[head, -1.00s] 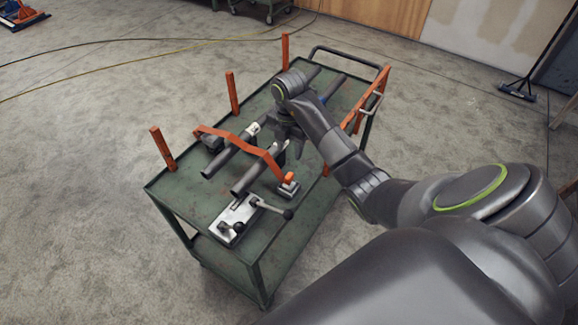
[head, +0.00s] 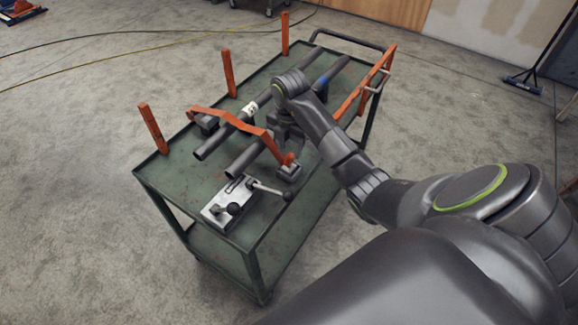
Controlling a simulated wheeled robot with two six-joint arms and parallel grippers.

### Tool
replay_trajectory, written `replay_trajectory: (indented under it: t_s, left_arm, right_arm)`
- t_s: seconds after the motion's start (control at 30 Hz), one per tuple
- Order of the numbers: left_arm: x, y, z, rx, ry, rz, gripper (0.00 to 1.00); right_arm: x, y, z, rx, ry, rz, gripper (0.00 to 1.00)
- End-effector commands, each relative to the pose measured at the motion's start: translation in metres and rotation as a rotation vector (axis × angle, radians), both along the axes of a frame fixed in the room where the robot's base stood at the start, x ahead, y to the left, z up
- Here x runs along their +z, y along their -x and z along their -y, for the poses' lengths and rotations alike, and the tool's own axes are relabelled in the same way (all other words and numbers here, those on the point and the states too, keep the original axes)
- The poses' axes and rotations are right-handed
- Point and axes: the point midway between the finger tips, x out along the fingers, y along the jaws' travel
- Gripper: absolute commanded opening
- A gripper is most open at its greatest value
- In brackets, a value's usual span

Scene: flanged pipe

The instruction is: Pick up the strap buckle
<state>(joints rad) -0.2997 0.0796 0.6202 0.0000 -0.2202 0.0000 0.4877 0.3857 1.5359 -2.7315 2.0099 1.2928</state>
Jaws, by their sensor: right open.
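An orange strap (head: 231,117) bridges two dark pipes on a green cart. At its right end is the strap buckle (head: 288,160), a small orange piece on a grey foot. My right arm reaches in from the right over the cart. My right gripper (head: 284,138) points down and is open, just behind the buckle in the picture and close to the near pipe (head: 243,160). Its fingertips are dark and small, so I cannot tell whether they touch the strap or pipe. My left gripper is not in view.
A metal clamp with black-knobbed levers (head: 223,208) sits at the cart's front end. Orange posts (head: 153,129) line the left edge, and an orange rail (head: 364,85) stands on the right. The cart's front left deck (head: 170,180) is clear.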

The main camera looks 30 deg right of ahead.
Motion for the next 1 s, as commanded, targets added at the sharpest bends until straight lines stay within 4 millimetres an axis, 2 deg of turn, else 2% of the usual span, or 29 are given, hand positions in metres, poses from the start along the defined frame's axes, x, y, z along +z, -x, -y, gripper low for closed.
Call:
replay_trajectory:
  t_s: [0.4, 0.7, 1.0]
  left_arm:
    - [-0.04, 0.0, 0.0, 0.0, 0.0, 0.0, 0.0]
    - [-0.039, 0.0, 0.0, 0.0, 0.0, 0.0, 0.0]
    - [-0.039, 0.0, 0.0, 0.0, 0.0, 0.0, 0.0]
  right_arm:
    - [-0.047, 0.001, -0.001, 0.0, -0.001, -0.001, 0.42]
    - [-0.048, 0.001, -0.001, 0.0, 0.0, 0.0, 0.41]
    - [-0.049, 0.001, -0.001, 0.0, 0.0, 0.0, 0.01]
